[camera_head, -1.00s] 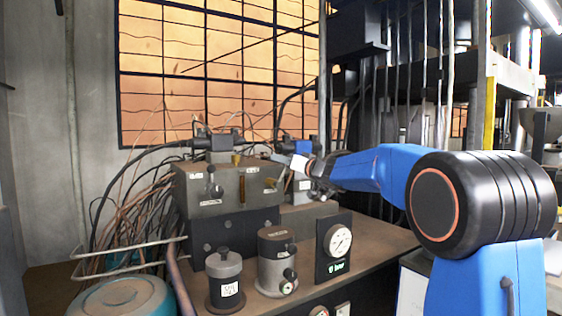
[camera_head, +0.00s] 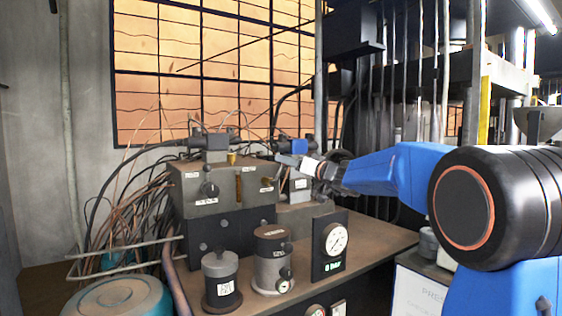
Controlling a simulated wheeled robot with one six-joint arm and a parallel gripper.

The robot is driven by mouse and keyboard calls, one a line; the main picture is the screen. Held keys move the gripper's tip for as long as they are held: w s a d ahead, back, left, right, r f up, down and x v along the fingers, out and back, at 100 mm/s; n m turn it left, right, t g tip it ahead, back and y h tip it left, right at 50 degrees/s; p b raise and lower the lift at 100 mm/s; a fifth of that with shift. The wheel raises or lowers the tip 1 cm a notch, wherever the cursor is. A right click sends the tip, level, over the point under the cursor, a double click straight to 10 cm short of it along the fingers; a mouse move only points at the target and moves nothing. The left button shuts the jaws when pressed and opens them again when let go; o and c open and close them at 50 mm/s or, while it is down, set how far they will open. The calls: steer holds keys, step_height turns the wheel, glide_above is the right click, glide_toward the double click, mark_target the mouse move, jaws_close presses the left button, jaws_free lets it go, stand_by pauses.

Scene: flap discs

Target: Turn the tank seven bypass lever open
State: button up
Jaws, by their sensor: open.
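A grey valve block (camera_head: 222,190) stands on the bench, with small labels too small to read. A dark round knob (camera_head: 209,189) is on its front left face. A brass-coloured upright piece (camera_head: 239,187) is near its front corner, and another small brass-coloured part (camera_head: 267,184) is on its right face. I cannot tell for certain which part is the tank seven bypass lever. My gripper (camera_head: 281,161) is at the block's upper right side, open, with no object visible in it. Its finger details are small, and contact with the block cannot be made out.
A pressure gauge (camera_head: 336,238) with a green readout stands on the bench (camera_head: 376,243). Cables (camera_head: 120,212) crowd the left, and a teal drum (camera_head: 120,299) is at lower left.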

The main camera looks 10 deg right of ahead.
steer(key=v, duration=1.1)
steer(key=shift+s, duration=0.2)
steer(key=shift+d, duration=0.1)
